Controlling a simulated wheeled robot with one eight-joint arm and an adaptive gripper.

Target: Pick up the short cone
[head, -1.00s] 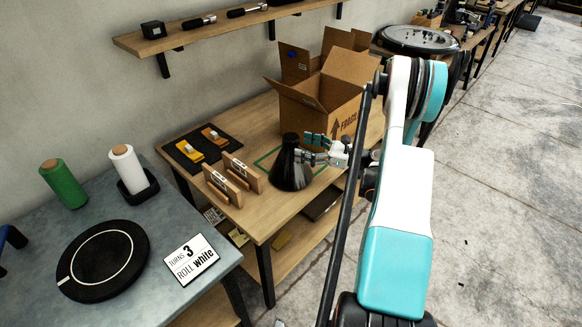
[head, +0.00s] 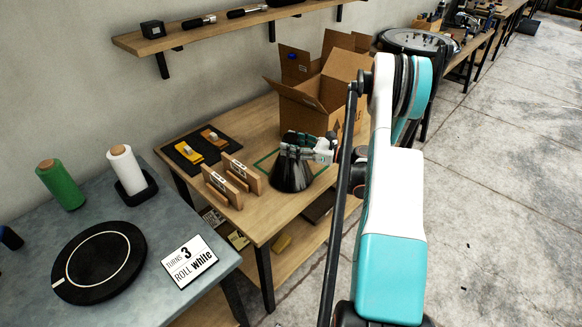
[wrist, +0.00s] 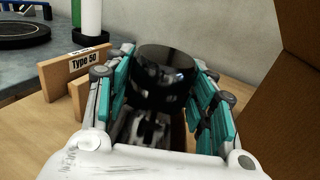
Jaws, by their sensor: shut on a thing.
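A black cone with a flat top (head: 290,176) stands on the wooden table (head: 262,222). It looks upright, with its base on or very close to the tabletop. My gripper (head: 297,150) is shut on the cone's upper part from the right. In the wrist view the dark cone top (wrist: 166,75) sits between the teal fingers of my gripper (wrist: 163,90). The lower part of the cone is partly hidden behind the fingers in that view.
An open cardboard box (head: 325,98) stands behind the cone. Wooden label stands (head: 222,186) are to its left, with a black mat (head: 196,150) behind them. A grey table (head: 110,215) holds a round black turntable (head: 100,262), a white roll (head: 126,168) and a green roll (head: 61,186).

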